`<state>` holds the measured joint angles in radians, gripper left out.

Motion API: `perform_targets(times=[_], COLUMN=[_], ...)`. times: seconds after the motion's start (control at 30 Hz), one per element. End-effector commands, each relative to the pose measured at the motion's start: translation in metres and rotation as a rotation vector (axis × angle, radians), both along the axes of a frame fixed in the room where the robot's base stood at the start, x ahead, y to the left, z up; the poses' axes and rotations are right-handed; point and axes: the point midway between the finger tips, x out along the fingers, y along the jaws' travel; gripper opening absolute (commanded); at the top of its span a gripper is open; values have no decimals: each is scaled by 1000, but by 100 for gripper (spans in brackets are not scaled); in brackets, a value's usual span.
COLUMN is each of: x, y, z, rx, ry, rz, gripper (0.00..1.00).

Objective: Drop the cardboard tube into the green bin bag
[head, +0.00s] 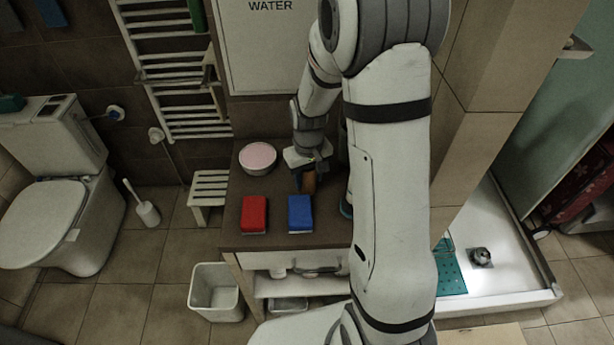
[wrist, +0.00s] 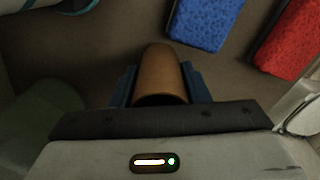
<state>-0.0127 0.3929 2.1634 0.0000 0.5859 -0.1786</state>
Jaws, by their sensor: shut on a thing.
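The cardboard tube (head: 309,182) is brown and is held by my gripper (head: 308,172) over the dark counter top. In the wrist view the tube (wrist: 160,72) sits between the two dark blue fingers of my gripper (wrist: 161,84), which are shut on it. From these views I cannot tell whether the tube touches the counter. I cannot make out a green bin bag for certain. A dark greenish rounded shape (wrist: 42,110) shows at the left of the wrist view, too dim to name.
On the counter (head: 272,215) are a red sponge (head: 254,213), a blue sponge (head: 300,212) and a bowl with a pink top (head: 258,158). A white bin (head: 216,291) and a small stool (head: 208,190) stand to the left. My arm hides the counter's right side.

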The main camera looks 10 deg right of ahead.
Motion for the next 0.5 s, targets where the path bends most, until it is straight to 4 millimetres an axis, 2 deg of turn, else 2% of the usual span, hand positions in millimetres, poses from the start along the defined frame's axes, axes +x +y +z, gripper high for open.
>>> perform_targets(times=[0.1,0.43,0.47,0.5], x=[0,0,0,0], y=[0,1,1,1], z=[-7,-11,-10,-10], rx=[0,0,0,0], ry=[0,-1,-1,-1], rz=[1,1,1,1], gripper=[21,21,44,47])
